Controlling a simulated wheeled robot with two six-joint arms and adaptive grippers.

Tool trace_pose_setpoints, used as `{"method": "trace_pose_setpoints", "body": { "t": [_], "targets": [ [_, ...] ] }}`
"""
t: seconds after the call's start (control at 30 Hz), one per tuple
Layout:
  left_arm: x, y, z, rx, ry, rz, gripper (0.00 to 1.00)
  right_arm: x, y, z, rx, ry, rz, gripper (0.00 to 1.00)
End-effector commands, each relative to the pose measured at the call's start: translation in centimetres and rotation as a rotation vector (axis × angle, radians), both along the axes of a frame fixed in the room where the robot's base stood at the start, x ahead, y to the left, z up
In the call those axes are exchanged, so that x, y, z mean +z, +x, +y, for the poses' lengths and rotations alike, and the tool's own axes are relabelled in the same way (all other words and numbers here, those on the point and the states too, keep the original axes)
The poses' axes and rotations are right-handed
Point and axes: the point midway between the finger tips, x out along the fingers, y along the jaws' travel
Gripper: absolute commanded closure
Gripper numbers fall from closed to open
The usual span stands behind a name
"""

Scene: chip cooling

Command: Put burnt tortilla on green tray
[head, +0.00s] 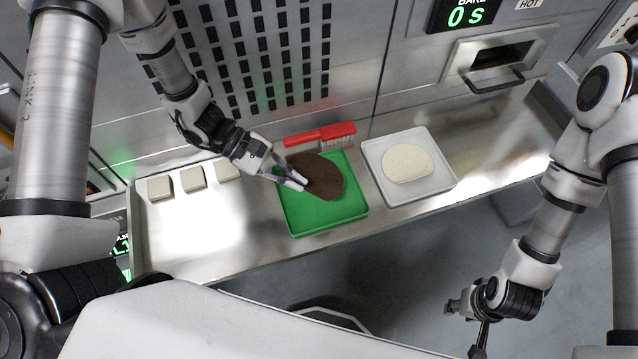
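The burnt tortilla (322,176) is a dark brown disc with one straight-cut side. It is at the green tray (322,216), over its upper middle part. I cannot tell whether it rests flat on the tray or is held slightly above it. My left gripper (297,184) reaches in from the left, its fingertips at the tortilla's left edge. The fingers look close together there, but whether they pinch the tortilla is not clear. My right gripper (466,325) hangs at the lower right, away from the counter, its fingers partly hidden.
A white tray (446,187) with a pale tortilla (408,163) stands right of the green tray. A red brush (305,136) lies behind the green tray. Several pale blocks (193,179) sit at the left. An oven slot with a handle (492,80) is at upper right. The counter's right part is clear.

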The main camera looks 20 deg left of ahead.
Motion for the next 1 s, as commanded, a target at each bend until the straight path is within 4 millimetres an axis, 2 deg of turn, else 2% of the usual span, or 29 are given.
{"method": "trace_pose_setpoints", "body": {
  "t": [0.03, 0.1, 0.27, 0.3, 0.4, 0.73, 0.77, 0.8, 1.0],
  "targets": [
    [-1.5, 0.2, 0.0, 0.000, 0.001, 0.001, 1.00, -1.0, 0.0, 0.0, 0.000, 0.000, -0.001, 0.60],
    [-2.8, 0.3, 0.0, 0.000, 0.001, 0.003, 1.00, -1.8, 0.1, 0.0, 0.000, 0.000, -0.001, 0.60],
    [-5.7, 0.4, 0.0, 0.000, 0.001, 0.003, 1.00, -3.4, 0.2, 0.0, 0.000, 0.000, -0.003, 0.60],
    [-6.7, 0.4, 0.0, 0.000, 0.000, 0.001, 1.00, -4.4, 0.2, 0.0, 0.000, 0.000, -0.004, 0.60],
    [-7.7, 0.5, 0.0, -0.001, 0.000, 0.000, 1.00, -5.5, 0.2, 0.0, 0.000, 0.000, -0.003, 0.60],
    [-7.9, 0.5, 0.0, -0.001, 0.000, 0.000, 1.00, -5.7, 0.2, 0.0, 0.000, 0.000, -0.003, 0.60],
    [-7.9, 0.5, 0.0, -0.001, 0.000, 0.000, 0.93, -5.7, 0.2, 0.0, 0.000, 0.000, -0.003, 0.60],
    [-7.9, 0.5, 0.0, -0.001, 0.000, 0.000, 0.79, -5.7, 0.2, 0.0, 0.000, 0.000, -0.003, 0.60],
    [-7.9, 0.4, 0.0, -0.001, 0.000, 0.000, 0.77, -5.7, 0.2, 0.0, 0.000, 0.000, -0.003, 0.60]
  ]
}}
